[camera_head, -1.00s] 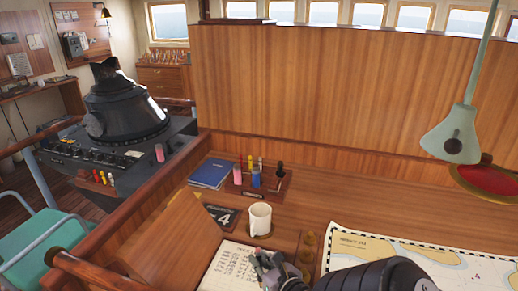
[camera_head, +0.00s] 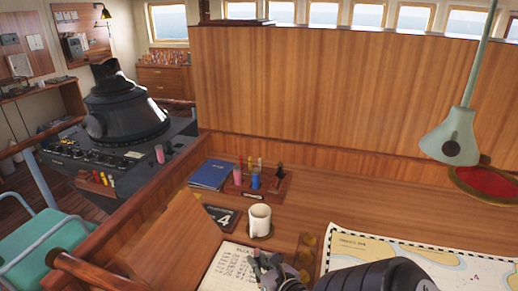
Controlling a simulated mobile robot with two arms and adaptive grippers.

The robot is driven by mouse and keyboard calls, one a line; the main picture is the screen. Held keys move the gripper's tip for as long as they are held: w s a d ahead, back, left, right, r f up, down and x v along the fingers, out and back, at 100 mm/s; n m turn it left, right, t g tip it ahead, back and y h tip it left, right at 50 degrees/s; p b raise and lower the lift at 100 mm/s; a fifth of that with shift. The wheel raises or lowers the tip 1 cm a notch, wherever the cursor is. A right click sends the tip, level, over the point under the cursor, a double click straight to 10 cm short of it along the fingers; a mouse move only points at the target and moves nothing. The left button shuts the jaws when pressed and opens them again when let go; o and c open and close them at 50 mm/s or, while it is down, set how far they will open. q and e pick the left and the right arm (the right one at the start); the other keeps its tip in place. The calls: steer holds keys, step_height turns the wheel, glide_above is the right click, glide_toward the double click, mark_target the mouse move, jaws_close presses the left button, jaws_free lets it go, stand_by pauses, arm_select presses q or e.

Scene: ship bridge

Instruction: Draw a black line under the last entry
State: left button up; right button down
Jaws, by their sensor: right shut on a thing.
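The open logbook lies at the bottom of the head view. Its white page (camera_head: 232,267) carries rows of dark writing too small to read, and its right and lower parts are covered by my gripper or cut off. My right gripper (camera_head: 262,266) is over the right side of this page, its arm coming in from the lower right. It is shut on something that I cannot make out. Whether that touches the paper cannot be told. A rack (camera_head: 268,192) behind the mug holds several coloured markers and a dark upright item. My left gripper is out of view.
A white mug (camera_head: 259,219) stands just behind my right gripper. A dark calendar block (camera_head: 224,217) and a blue book (camera_head: 208,174) are near it. A chart (camera_head: 440,254) lies at right. A green lamp (camera_head: 452,138) hangs above the desk. The desk's middle is clear.

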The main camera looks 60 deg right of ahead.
steer(key=shift+w, duration=0.4)
steer(key=shift+w+a+p, duration=0.1)
steer(key=shift+p, duration=0.2)
steer(key=shift+w+a+r, duration=0.1)
steer(key=shift+w, duration=0.3)
steer(key=shift+w+a+p, duration=0.1)
steer(key=shift+w+p, duration=0.05)
steer(key=shift+p, duration=0.3)
steer(key=shift+w, duration=0.1)
steer(key=shift+w+a, duration=0.1)
steer(key=shift+w, duration=0.2)
